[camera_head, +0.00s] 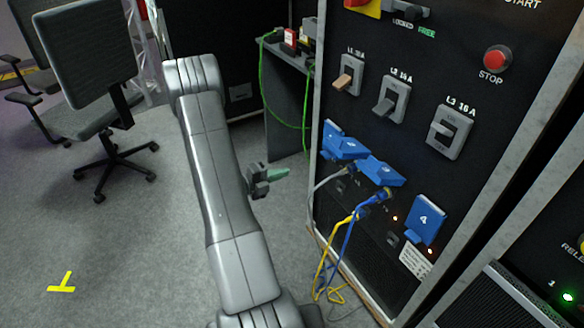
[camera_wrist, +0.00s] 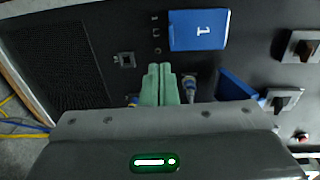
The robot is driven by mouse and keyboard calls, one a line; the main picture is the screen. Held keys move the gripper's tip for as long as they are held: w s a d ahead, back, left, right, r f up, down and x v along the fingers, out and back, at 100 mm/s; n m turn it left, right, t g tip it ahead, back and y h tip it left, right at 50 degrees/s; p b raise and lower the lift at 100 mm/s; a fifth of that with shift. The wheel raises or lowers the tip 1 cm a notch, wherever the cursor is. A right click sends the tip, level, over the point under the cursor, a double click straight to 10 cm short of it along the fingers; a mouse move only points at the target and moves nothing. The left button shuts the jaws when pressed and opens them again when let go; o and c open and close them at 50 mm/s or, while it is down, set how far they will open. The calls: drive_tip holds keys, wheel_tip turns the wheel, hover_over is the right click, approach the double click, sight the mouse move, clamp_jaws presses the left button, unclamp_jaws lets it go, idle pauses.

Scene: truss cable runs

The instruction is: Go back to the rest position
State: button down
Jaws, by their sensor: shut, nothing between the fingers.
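My gripper (camera_head: 278,173) hangs left of the black cabinet panel (camera_head: 405,145), apart from it, with its green fingers pointing at the panel. In the wrist view the two green fingers (camera_wrist: 161,75) lie together with nothing between them. Behind them are the blue cover marked 1 (camera_wrist: 199,30), a plug (camera_wrist: 190,86) and another blue cover (camera_wrist: 237,86) that stands out from the panel. My arm comes down the middle of the head view.
Blue covers (camera_head: 380,170), a blue cover marked 4 (camera_head: 425,219) and grey, blue and yellow cables (camera_head: 340,236) are on the panel's lower part. Above are three breakers (camera_head: 391,98) and a red stop button (camera_head: 497,59). Office chairs (camera_head: 88,60) stand left; open floor (camera_head: 130,240) lies between.

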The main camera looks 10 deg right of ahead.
drive_tip(key=shift+s+a, duration=0.2)
drive_tip(key=shift+a, duration=0.25)
drive_tip(key=shift+d, duration=0.1)
drive_tip(key=r+b+x, duration=0.1)
drive_tip(key=b+x, duration=0.1)
drive_tip(key=x, duration=1.1)
drive_tip(key=shift+d+r, duration=0.2)
drive_tip(key=shift+d, duration=0.25)
drive_tip(key=shift+w, duration=0.1)
drive_tip(key=f+p+v, duration=0.1)
drive_tip(key=p+v, duration=0.1)
drive_tip(key=v, duration=1.2)
drive_tip(key=r+b+x, duration=0.1)
drive_tip(key=b+x, duration=0.1)
drive_tip(key=x, duration=1.2)
drive_tip(key=s+a+r+g+y+p, duration=0.2)
drive_tip(key=a+r+y+p, duration=0.3)
drive_tip(key=p, duration=0.9)
wheel_tip(320, 180, up, 3)
drive_tip(key=shift+a+r+g+y, duration=0.1)
drive_tip(key=shift+a+g+y, duration=0.25)
drive_tip(key=shift+y, duration=0.75)
